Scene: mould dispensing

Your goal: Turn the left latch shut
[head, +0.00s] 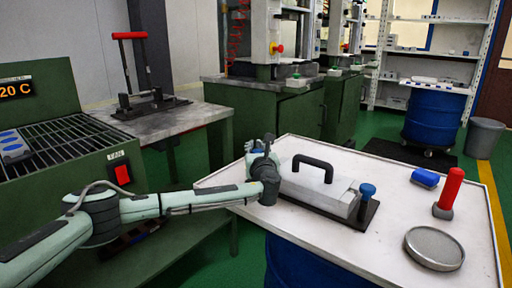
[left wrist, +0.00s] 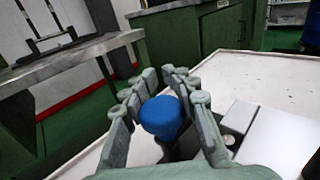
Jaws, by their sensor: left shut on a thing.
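The mould (head: 320,187) is a pale metal block with a black arched handle (head: 313,164), lying on a dark base plate on the white table. The right latch (head: 367,190) has a blue knob and stands at the mould's right end. My left gripper (head: 262,149) is at the mould's left end. In the left wrist view, the blue knob of the left latch (left wrist: 163,116) sits between the fingers of my left gripper (left wrist: 166,82), which are shut on it. In the head view the gripper hides this latch. My right gripper is in neither view.
On the white table (head: 300,245), a blue block (head: 425,178), a red-handled tool (head: 449,192) and a round grey dish (head: 434,248) stand to the right. A green bench with a lever press (head: 140,85) is behind on the left. The table's front middle is clear.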

